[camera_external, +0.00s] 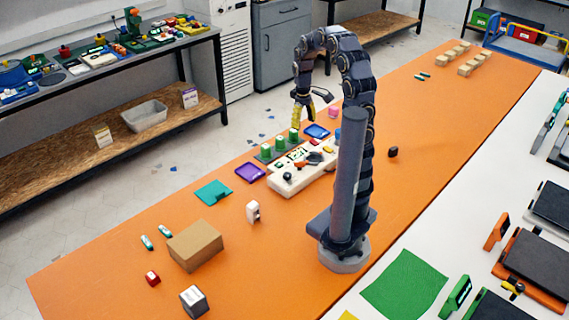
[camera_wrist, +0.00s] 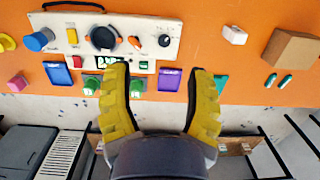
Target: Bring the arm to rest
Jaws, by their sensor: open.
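My gripper (camera_external: 311,106) hangs above the far edge of the orange table (camera_external: 440,130), near the green knobs (camera_external: 280,145), with its fingers spread and nothing between them. In the wrist view, its two yellow fingers (camera_wrist: 160,76) stand wide apart. The left finger partly covers the green knobs (camera_wrist: 91,85). The white control panel (camera_external: 284,187) lies on the table beside the knobs. It also shows at the top of the wrist view (camera_wrist: 62,22).
Purple (camera_external: 250,172), blue (camera_external: 317,131) and teal (camera_external: 213,192) trays lie around the panel. A cardboard box (camera_external: 195,245), a white block (camera_external: 253,211) and a pink cube (camera_external: 333,112) are on the table. A dark workbench (camera_external: 95,75) stands across the floor. The table's right stretch is largely clear.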

